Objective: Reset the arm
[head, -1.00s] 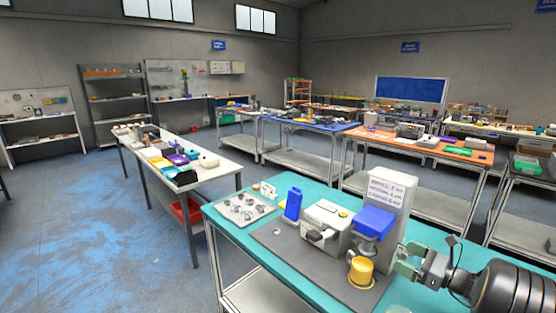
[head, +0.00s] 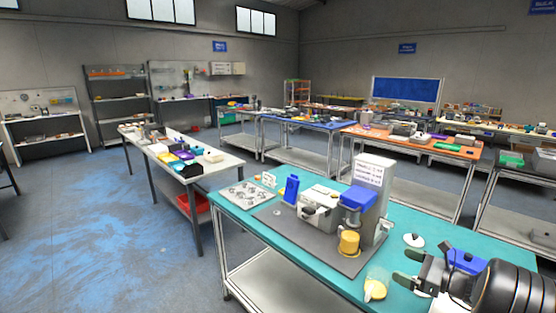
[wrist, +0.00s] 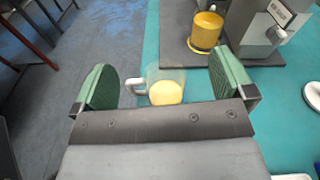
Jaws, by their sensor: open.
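My gripper (head: 403,268) is open and empty at the right, over the near side of the teal table (head: 300,283). In the wrist view my gripper (wrist: 166,82) has its green-padded fingers wide apart. A clear mug with yellow in its bottom (head: 376,288) stands on the table just left of my fingertips.
A dark mat (head: 325,255) holds a grey machine with a blue part (head: 358,197), a yellow container (head: 349,242) and a silver appliance (head: 318,210). A white round object (head: 414,240) and a blue object (head: 466,262) are near my arm. A white table (head: 220,165) stands left.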

